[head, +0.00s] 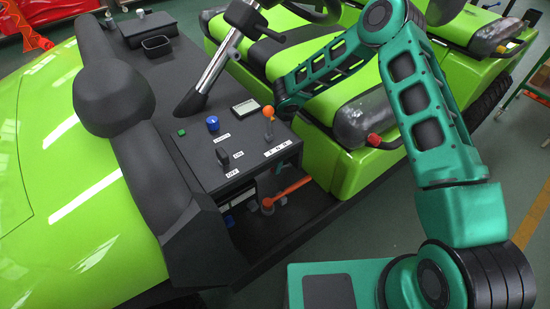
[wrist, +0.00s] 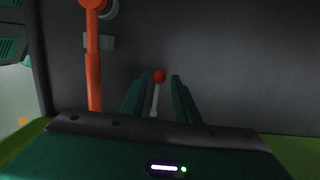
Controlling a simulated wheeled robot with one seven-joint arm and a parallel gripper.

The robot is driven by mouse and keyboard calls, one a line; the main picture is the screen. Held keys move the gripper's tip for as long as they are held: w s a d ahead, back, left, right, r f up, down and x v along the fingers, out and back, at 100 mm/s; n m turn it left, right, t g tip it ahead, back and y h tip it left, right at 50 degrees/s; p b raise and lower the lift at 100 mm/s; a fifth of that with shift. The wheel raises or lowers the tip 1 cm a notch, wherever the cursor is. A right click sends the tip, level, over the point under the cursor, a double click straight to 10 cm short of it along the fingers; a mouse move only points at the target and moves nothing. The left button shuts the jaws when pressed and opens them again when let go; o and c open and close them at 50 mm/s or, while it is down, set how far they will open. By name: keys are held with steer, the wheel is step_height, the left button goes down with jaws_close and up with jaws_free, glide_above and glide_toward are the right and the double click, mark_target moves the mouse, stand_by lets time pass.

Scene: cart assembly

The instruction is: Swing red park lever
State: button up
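In the wrist view a small lever with a red ball tip (wrist: 159,76) and a pale stem stands between the two green fingers of my gripper (wrist: 160,80). The fingers are apart, with a gap on each side of the stem. A longer orange-red lever (wrist: 93,65) lies left of the fingers, outside them. In the head view an orange-red lever (head: 290,191) shows low under the control panel. I cannot tell from colour alone which lever is the park lever.
The control panel (head: 205,165) carries a blue knob (head: 213,123), a black switch and an orange-ball lever (head: 268,114). The green seat (head: 345,150) is close on the right.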

steer(key=shift+f, duration=0.7)
steer(key=shift+r, duration=0.1)
steer(key=c, duration=0.6)
steer(key=shift+r, duration=0.15)
steer(key=shift+w+d+r, duration=0.2)
steer(key=shift+d+r, duration=0.05)
steer(key=shift+r, duration=0.3)
steer(key=shift+w+d+r, duration=0.2)
steer(key=shift+r, duration=0.35)
steer(key=shift+w+d+r, duration=0.65)
steer(key=shift+d+r, duration=0.15)
steer(key=shift+r, duration=0.2)
